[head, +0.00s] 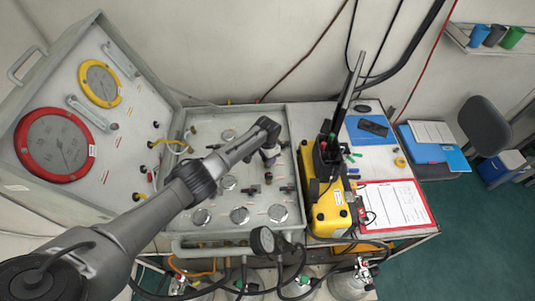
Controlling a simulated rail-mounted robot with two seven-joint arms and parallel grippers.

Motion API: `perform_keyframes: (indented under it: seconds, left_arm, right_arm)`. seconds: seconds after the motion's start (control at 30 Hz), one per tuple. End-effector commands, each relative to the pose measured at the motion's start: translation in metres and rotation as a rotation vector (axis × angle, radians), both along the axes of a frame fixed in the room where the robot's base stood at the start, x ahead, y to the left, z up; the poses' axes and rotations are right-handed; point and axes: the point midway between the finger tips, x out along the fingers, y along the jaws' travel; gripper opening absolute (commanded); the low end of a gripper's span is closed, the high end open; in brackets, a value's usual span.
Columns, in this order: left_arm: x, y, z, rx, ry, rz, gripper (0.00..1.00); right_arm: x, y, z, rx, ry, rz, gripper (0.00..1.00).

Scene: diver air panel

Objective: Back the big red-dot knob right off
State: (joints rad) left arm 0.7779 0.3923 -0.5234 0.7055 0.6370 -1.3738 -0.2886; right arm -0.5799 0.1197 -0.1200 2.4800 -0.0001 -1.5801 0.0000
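The grey air panel (183,232) lies in an open case on the table, with several round gauges and small dark knobs on its face. My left arm reaches in from the lower left over the panel. My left gripper (270,161) points down at the panel's right part. A small dark knob (268,178) with a reddish tint stands just below the gripper in the picture; I cannot tell whether they touch. I cannot make out a clear red dot on any knob, and the arm hides part of the panel. The gripper's fingers are too small to read. My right gripper is not in view.
The case lid (130,120) stands open at left with a red-rimmed gauge (52,145) and a yellow-rimmed gauge (100,84). A yellow box (330,211) with a black antenna stands close right of the panel. A clipboard (395,205) lies farther right. A hand gauge (264,241) hangs at the front.

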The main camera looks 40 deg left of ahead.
Motion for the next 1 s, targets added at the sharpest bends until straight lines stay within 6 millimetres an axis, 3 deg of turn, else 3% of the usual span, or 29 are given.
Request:
perform_keyframes:
  seconds: [1.0]
  left_arm:
    - [0.001, -0.001, 0.004, -0.004, 0.001, 0.963, 0.21]
  right_arm:
    - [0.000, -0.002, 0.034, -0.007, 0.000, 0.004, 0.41]
